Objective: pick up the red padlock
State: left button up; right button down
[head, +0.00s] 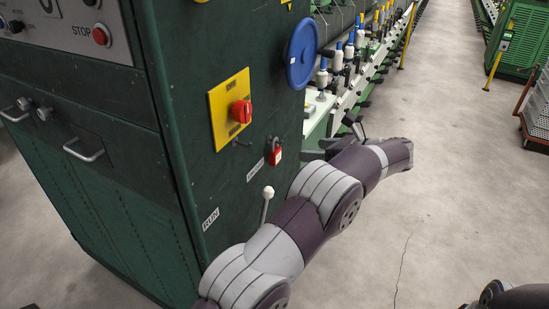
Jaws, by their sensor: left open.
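The red padlock (276,156) hangs on the side panel of the green machine, just below and right of the yellow plate with a red rotary switch. Its shackle is dark and small; what it hangs from is hard to make out. My left gripper (327,142) is open, to the right of the padlock, apart from it in the picture. The gap in depth is hard to judge. My left arm crosses the lower middle of the view. Part of my right arm shows at the bottom right corner; its gripper is not visible.
The green machine cabinet (95,170) fills the left. A yellow switch plate (226,107), a blue disc (301,51) and a white-knobbed lever (267,193) are on its side. Bobbins line the frame behind. Grey floor (445,180) lies open at right.

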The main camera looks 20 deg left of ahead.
pick_arm(q)
jog(key=n, duration=0.1)
jog(key=p, duration=0.2)
send_near(275, 153)
jog(key=w+a, duration=0.3)
jog(key=shift+g, duration=0.3)
jog(key=x, duration=0.5)
jog(key=shift+f+p, duration=0.15)
jog(key=shift+p, duration=0.15)
jog(key=shift+s+d, duration=0.15)
jog(key=c, duration=1.2)
